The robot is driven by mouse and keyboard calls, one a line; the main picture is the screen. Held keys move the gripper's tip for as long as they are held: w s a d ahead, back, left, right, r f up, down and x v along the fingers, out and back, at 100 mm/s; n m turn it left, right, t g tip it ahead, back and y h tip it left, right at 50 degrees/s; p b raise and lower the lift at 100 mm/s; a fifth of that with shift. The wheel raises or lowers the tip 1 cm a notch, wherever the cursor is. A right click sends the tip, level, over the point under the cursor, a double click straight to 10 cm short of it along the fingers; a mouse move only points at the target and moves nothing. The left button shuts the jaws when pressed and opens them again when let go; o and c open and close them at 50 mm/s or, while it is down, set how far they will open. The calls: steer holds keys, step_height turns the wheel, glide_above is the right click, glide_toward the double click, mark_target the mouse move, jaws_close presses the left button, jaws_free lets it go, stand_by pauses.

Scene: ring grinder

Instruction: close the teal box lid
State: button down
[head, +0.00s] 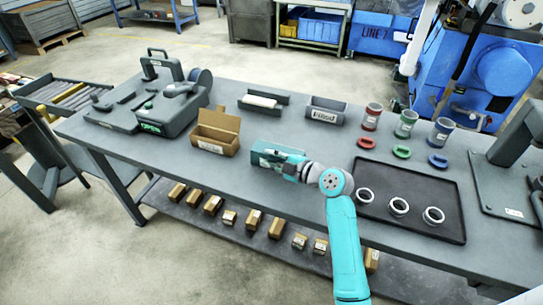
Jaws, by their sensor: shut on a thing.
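The teal box (262,147) sits on the grey table, near the middle, just right of an open cardboard box. My gripper (287,163) is at the teal box's right side, low over it, and is shut on the teal box lid. My gripper and wrist cover much of the box, so the lid's exact angle cannot be told.
The cardboard box (213,143) stands close on the left with its flap up. A black tray (375,215) with 3 pale rings lies to the right. Grey bins (325,112) stand behind, with coloured cups and rings at the back right. Bare table lies in front.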

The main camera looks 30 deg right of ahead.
steer(key=shift+f, duration=0.75)
steer(key=c, duration=1.2)
jaws_free()
steer(key=shift+d, duration=0.1)
steer(key=shift+r, duration=0.3)
steer(key=v, duration=1.1)
steer(key=shift+s+d+r, duration=0.1)
steer(key=shift+s+d, duration=0.05)
steer(key=shift+s, duration=0.2)
steer(key=shift+s, duration=0.1)
